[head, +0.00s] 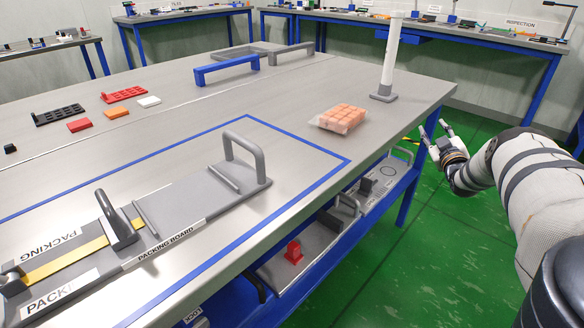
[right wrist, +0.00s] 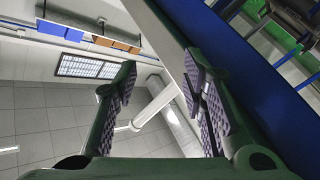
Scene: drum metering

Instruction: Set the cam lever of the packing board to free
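The grey packing board (head: 185,205) lies on the near left of the table in the head view, inside a blue outline. Its dark grey cam lever (head: 117,220) stands at an angle over a yellow strip (head: 65,262). I cannot tell which setting the lever is at. A grey arched handle (head: 245,152) stands at the board's far end. My right gripper (head: 432,126) is off the table's right edge, far from the lever, with its fingers apart. The right wrist view shows the same open gripper (right wrist: 160,85) with nothing held. My left gripper is not in view.
A bag of orange blocks (head: 342,118) and a white post (head: 391,55) stand near the table's right edge. A blue handle (head: 227,69) and small coloured blocks lie farther back. A lower shelf holds a red part (head: 294,252). The table's middle is mostly clear.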

